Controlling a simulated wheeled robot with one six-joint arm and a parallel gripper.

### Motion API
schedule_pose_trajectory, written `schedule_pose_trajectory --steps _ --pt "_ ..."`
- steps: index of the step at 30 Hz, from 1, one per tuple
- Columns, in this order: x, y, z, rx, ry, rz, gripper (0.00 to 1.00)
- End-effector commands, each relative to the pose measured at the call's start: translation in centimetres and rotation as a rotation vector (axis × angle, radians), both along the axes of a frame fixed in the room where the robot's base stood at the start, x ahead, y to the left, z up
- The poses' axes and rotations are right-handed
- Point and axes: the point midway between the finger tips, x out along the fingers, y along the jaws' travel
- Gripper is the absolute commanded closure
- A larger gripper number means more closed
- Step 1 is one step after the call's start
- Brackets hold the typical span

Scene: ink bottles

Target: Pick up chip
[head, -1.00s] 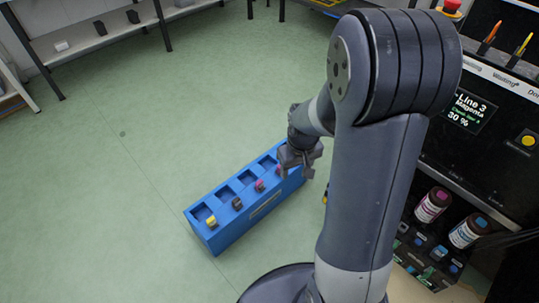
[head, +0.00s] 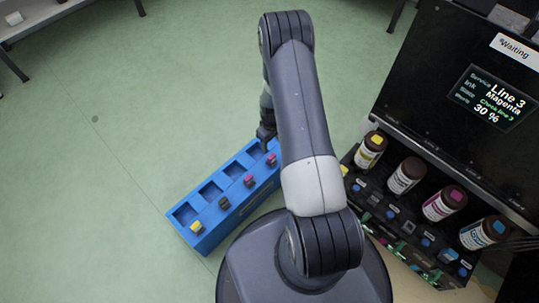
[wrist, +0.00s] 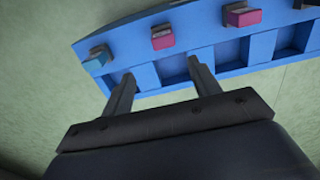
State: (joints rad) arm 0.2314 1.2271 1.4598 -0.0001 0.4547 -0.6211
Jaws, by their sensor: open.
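Several small coloured chips stand along the near side of a blue rack (head: 182,216) on the floor. In the head view I see a yellow chip (head: 196,227), a dark chip (head: 224,203), a magenta chip (head: 249,181) and a pink-red chip (head: 271,159). The wrist view shows a cyan chip (wrist: 97,57) at the rack's end, the pink-red chip (wrist: 162,37) and the magenta chip (wrist: 243,15). My gripper (wrist: 161,71) is open and empty, its fingers over the rack's compartment side, apart from the chips. In the head view my arm hides the cyan chip and most of the gripper.
A black machine with a screen (head: 493,98) stands at the right. Several brown bottles with yellow, magenta and cyan labels, such as a magenta bottle (head: 444,203), stand on its shelf. Green floor (head: 90,170) left of the rack is clear. Shelving is at the far left.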

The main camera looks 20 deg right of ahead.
Motion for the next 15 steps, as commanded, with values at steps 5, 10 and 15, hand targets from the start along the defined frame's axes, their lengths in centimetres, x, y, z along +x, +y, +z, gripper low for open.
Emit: schedule_pose_trajectory --steps 5,10,15 --pt "-0.1 0.0 -3.2 0.001 0.001 0.000 0.42" --pt "-0.1 0.1 -4.3 0.000 0.000 -0.001 0.42" --pt "-0.6 0.2 -5.7 0.000 0.002 -0.001 0.42"
